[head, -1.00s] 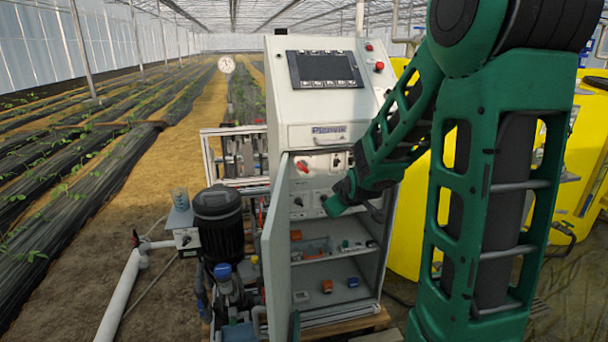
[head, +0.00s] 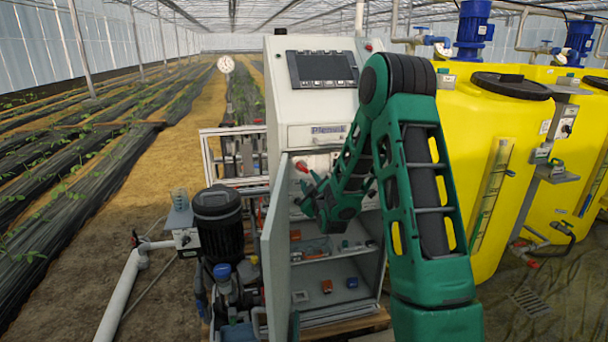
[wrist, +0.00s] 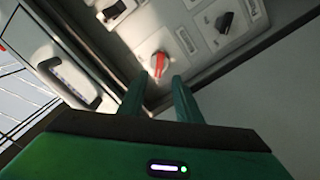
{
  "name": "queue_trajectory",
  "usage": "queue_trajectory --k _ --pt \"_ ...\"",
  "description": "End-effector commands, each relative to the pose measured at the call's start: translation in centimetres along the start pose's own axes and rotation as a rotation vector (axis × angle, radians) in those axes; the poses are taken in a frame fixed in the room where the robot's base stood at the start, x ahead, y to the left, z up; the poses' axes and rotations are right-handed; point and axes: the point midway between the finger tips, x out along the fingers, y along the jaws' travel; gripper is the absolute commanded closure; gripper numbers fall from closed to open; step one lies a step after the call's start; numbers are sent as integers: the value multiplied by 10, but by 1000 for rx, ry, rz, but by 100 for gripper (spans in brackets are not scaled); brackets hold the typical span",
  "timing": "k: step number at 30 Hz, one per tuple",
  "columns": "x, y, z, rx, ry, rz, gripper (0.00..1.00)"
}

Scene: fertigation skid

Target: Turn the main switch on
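The main switch, a rotary switch with a red handle (wrist: 158,64), sits on the light grey panel inside the cabinet. In the head view its red handle (head: 302,166) shows at the panel's upper left, just above my gripper. My gripper (wrist: 160,84) is open, its two green fingers apart with nothing between them. In the wrist view the red handle lies just beyond the fingertips, roughly in line with the gap. I cannot tell whether a fingertip touches it. My gripper (head: 306,190) shows in the head view in front of the open cabinet.
The cabinet door (head: 275,255) stands open at the left of my gripper. A black rotary knob (wrist: 224,21) sits right of the red handle. Shelves (head: 338,252) with small parts lie below. A black pump (head: 217,220) stands left, yellow tanks (head: 500,150) right.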

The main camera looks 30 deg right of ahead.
Motion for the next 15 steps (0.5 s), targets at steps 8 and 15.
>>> queue_trajectory --k 8,15 --pt "50 1 1 2 1 1 69" --pt "74 0 1 2 0 -2 69"
